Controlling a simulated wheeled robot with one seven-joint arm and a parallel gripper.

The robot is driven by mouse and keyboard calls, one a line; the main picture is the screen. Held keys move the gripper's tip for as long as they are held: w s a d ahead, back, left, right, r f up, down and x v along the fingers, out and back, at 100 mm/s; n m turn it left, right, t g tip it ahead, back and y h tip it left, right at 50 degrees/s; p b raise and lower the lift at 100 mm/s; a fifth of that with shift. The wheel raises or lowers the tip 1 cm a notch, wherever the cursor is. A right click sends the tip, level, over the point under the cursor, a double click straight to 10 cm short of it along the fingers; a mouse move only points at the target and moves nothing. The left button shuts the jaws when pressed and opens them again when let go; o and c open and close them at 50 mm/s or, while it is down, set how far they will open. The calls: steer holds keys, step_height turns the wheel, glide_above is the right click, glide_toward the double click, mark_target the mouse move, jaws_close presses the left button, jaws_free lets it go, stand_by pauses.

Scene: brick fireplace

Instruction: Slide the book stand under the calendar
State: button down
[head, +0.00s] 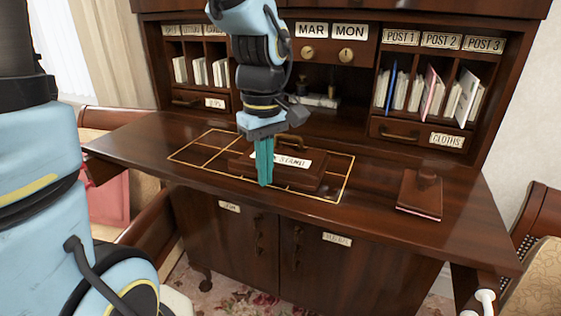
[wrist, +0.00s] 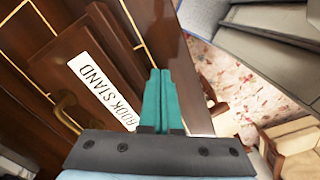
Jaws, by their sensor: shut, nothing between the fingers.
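The book stand (head: 312,179) is a low dark wooden piece with a white label and a brass handle. It lies on the desk top inside a gold inlaid outline. In the wrist view its label (wrist: 103,92) reads BOOK STAND. The calendar (head: 330,31) is a panel with MAR and MON cards above two round brass knobs, at the back of the desk. My gripper (head: 264,184) is shut and empty, its teal fingers pointing down at the near side of the book stand and hiding part of it.
An open dark niche (head: 318,86) lies below the calendar, with a pale object (head: 318,101) inside. Labelled cubbyholes with papers flank it. A small wooden block (head: 420,194) stands on the desk at right. The desk top between them is clear. A chair (head: 531,250) stands at right.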

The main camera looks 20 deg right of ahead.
mark_target(286, 152)
steer(key=shift+w+d+p, duration=0.6)
steer(key=shift+w+d, duration=2.9)
steer(key=shift+w, duration=0.25)
steer(key=shift+w+d+p, duration=1.45)
steer(key=shift+w+d, duration=1.8)
steer(key=shift+w, duration=0.2)
steer(key=shift+w+d+r+p, duration=0.15)
steer(key=shift+w+d+p, duration=0.35)
steer(key=shift+w+d, duration=0.25)
steer(key=shift+w+d+r, duration=0.1)
steer(key=shift+w+r, duration=0.05)
steer(key=shift+w, duration=0.1)
steer(key=shift+s, duration=0.2)
steer(key=shift+s+a+f, duration=0.25)
steer(key=shift+s+a, duration=0.65)
steer(key=shift+a, duration=0.05)
